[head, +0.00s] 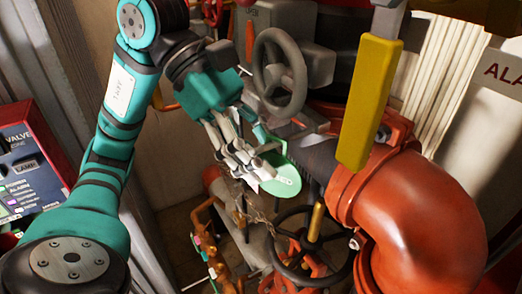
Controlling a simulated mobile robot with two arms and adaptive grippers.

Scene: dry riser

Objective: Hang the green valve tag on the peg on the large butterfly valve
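The green valve tag (281,179) is a light green disc with white lettering, in the middle of the head view. My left gripper (250,165) reaches in from the upper left, and its grey fingers are closed at the tag's left edge, holding it in the air. A grey handwheel (279,73) on a grey valve body is just above the tag. A yellow lever (369,100) stands upright to the right. I cannot tell for certain which of these is the large butterfly valve, and I cannot make out the peg clearly. My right gripper is not in view.
A large orange-red pipe elbow (430,220) fills the lower right. A dark handwheel (312,247) with a yellow stem is below the tag. A control panel (32,160) stands at the left edge. Small orange pipework (207,235) is at the lower middle.

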